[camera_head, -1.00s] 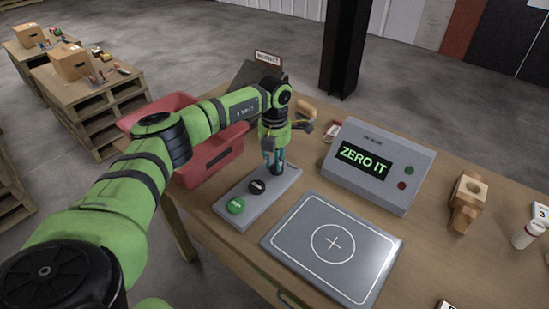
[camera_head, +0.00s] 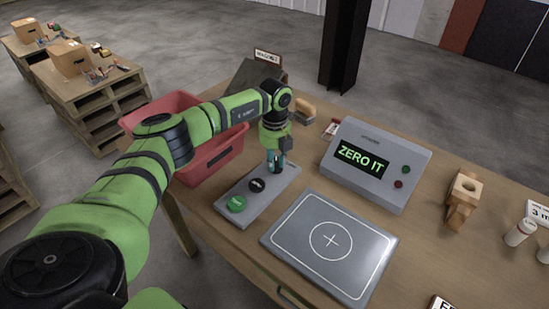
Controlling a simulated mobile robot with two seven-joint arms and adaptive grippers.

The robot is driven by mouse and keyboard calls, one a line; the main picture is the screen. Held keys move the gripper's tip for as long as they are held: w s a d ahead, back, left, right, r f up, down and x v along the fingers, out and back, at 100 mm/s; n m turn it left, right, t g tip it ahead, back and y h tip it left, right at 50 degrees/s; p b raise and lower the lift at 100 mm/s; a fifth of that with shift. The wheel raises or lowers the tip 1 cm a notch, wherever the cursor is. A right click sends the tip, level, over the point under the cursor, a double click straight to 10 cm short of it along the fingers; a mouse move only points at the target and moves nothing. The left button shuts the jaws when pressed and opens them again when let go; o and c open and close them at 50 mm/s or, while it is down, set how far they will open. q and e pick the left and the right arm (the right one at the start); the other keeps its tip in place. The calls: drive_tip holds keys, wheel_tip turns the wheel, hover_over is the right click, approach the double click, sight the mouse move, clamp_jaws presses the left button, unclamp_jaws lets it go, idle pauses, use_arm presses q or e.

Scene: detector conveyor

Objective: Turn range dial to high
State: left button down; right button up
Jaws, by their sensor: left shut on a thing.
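The control panel (camera_head: 238,220) is a flat grey strip on the table. It carries a green button (camera_head: 237,204) at its near end and a black button (camera_head: 257,185) farther along. My left gripper (camera_head: 275,168) points down at the far end of this strip, shut on the range dial, which is mostly hidden between the fingers. The dial's setting cannot be read. The grey detector box (camera_head: 408,188) to the right shows "ZERO IT" in green on its screen (camera_head: 362,161). My right gripper is not in view.
A grey plate with a circle and cross (camera_head: 290,222) lies right of the strip. A red bin (camera_head: 218,158) stands to the left, under my left arm. A wooden block with a hole (camera_head: 462,200) and white cylinders (camera_head: 520,232) are at the right.

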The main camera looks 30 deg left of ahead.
use_arm(q)
drive_tip(key=shift+w+r+n, duration=0.15)
drive_tip(key=shift+n, duration=0.45)
drive_tip(key=c, duration=1.1)
unclamp_jaws()
wheel_tip(320, 180, up, 12)
